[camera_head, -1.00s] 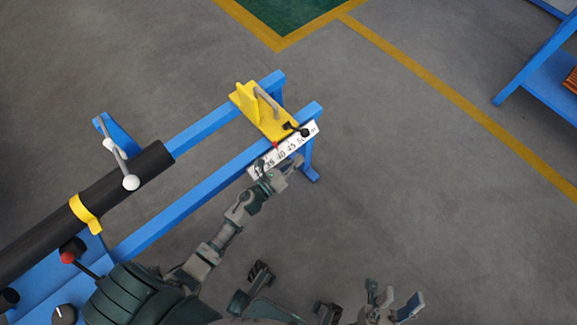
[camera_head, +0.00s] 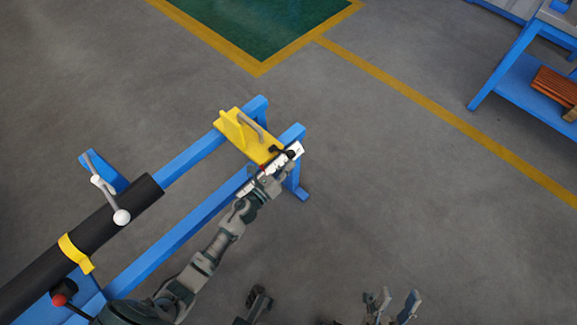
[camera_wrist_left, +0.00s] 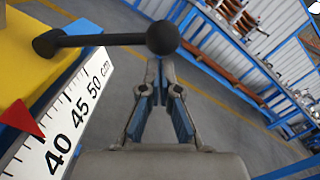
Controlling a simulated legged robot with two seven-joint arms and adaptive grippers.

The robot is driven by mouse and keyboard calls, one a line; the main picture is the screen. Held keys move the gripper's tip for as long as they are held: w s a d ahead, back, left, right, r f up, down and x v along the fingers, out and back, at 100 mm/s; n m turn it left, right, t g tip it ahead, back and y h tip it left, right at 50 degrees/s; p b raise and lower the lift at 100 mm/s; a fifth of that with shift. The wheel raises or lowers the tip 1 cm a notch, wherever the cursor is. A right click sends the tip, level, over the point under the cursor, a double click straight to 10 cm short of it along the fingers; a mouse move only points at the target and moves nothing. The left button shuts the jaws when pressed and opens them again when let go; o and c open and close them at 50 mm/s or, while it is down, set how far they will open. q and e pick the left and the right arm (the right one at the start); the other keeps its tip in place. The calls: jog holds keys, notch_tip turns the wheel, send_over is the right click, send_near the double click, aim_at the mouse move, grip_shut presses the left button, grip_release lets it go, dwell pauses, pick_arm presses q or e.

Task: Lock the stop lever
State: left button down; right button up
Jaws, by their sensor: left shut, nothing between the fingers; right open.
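The black stop lever (camera_head: 289,154) with its ball knob sits on the yellow stop block (camera_head: 240,136), beside the white scale (camera_head: 297,148). In the left wrist view the lever (camera_wrist_left: 105,41) lies across the top left, its ball knob just beyond my fingertips; contact cannot be told. The yellow block (camera_wrist_left: 40,35) and the scale with its red pointer fill the left of that view. My left gripper (camera_head: 285,171) is shut and empty, close to the lever; its fingers also show in the left wrist view (camera_wrist_left: 161,75). My right gripper (camera_head: 391,301) is open, low in the head view, away from the rig.
Blue rails (camera_head: 178,228) carry the block and a black tube (camera_head: 128,208) with a yellow band and a white-knobbed handle. A blue shelf (camera_head: 520,85) stands at the upper right. The grey floor right of the rig is clear.

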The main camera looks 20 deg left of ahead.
aim_at(288, 153)
pick_arm(q)
jog(key=r+n+p, duration=0.1)
jog(key=a+r+n+p, duration=0.1)
jog(key=r+n+p, duration=0.1)
jog(key=r+p, duration=0.1)
jog(key=shift+w+a, duration=0.3)
jog(key=shift+w, duration=0.05)
jog(key=shift+w+a+r+n+p, duration=0.2)
jog(key=shift+a+r+n+p, duration=0.45)
jog(key=shift+n, duration=0.45)
pick_arm(e)
jog(key=w+a+f+n+g, duration=0.1)
jog(key=w+f+n+g, duration=0.1)
jog(key=w+f+g, duration=0.7)
pick_arm(q)
jog(key=w+a+r+n+p, duration=0.2)
jog(key=a+n+p, duration=0.2)
jog(key=a+n, duration=0.3)
jog(key=shift+w+a+r+n+y, duration=0.25)
jog(key=shift+w+a+n+y, duration=0.1)
jog(key=shift+n, duration=0.15)
pick_arm(e)
jog(key=s+d+f+g+h, duration=0.2)
jog(key=s+d+f+g, duration=0.1)
jog(key=s+f+g, duration=0.5)
jog(key=shift+f+g+h, duration=0.3)
jog(key=shift+f+g, duration=0.65)
jog(key=shift+g, duration=0.05)
